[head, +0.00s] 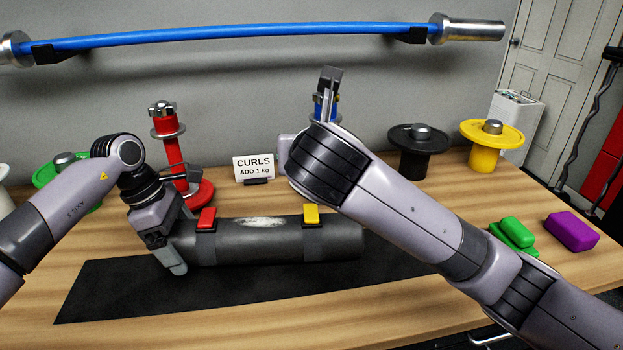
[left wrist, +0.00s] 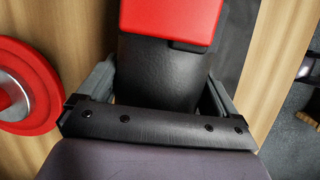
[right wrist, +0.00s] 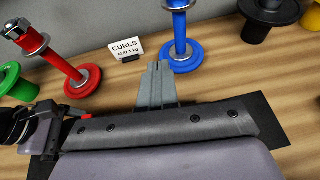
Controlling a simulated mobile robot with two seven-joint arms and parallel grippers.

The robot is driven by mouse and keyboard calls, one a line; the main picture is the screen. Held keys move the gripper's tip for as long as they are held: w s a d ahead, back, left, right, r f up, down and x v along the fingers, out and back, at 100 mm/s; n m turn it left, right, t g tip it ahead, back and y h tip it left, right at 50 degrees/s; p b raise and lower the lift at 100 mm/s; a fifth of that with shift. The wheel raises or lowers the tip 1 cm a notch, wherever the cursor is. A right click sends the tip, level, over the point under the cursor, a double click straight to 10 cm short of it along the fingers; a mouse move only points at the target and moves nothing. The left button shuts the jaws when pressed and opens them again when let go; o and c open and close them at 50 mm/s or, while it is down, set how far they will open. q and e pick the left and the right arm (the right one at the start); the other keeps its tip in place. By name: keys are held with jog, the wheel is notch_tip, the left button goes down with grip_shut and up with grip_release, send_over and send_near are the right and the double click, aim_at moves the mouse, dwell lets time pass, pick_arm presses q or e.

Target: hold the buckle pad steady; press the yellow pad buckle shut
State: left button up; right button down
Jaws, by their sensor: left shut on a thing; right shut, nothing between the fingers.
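The buckle pad, a dark grey roll (head: 265,243), lies on a black mat (head: 110,290) on the bench. A red buckle (head: 206,218) sits on its left part and a yellow buckle (head: 311,214) on its right part. I cannot tell whether the yellow buckle is latched. My left gripper (head: 182,240) is shut around the pad's left end; the left wrist view shows the pad (left wrist: 155,75) between its fingers, beside the red buckle (left wrist: 172,20). My right gripper (right wrist: 155,85) is shut and empty, above and behind the pad; in the head view its fingers (head: 329,92) point upward.
A red weight post (head: 172,150) and a CURLS sign (head: 253,168) stand behind the pad. Black (head: 422,150) and yellow (head: 492,145) weight spools stand at the back right. A blue bar (head: 230,37) hangs on the wall.

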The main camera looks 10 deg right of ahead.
jog(key=shift+r, duration=2.2)
pick_arm(q)
jog(key=o, duration=0.9)
jog(key=shift+r, duration=0.15)
